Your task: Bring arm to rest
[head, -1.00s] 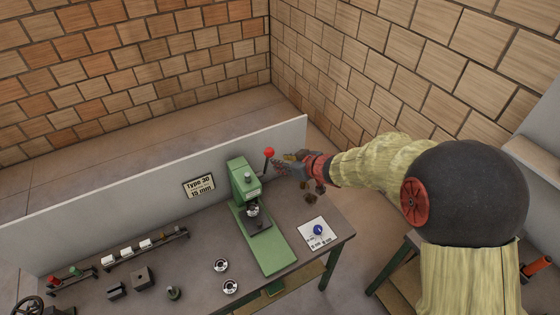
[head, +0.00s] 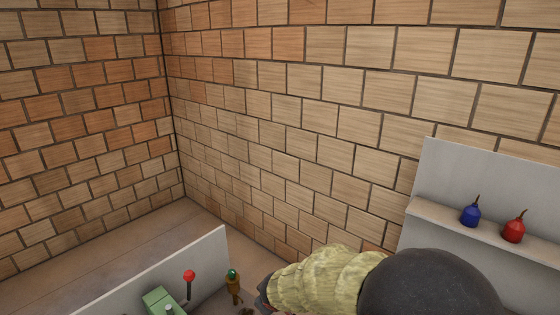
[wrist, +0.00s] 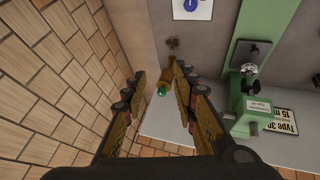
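My gripper (wrist: 160,80) is open, with its two fingers apart at left and right in the wrist view. A brown bottle with a green cap (wrist: 170,78) shows between and past the fingertips, closer to the right finger. I cannot tell whether that finger touches it. The bottle also shows at the bottom of the head view (head: 233,286), just left of my arm's end. The gripper is mostly cut off or hidden there.
A green press with a red-knobbed lever (head: 189,283) stands left of the bottle. A pale panel (head: 170,272) runs behind the bench. A shelf (head: 480,228) at right holds a blue oil can (head: 470,215) and a red one (head: 514,227). Brick walls rise behind.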

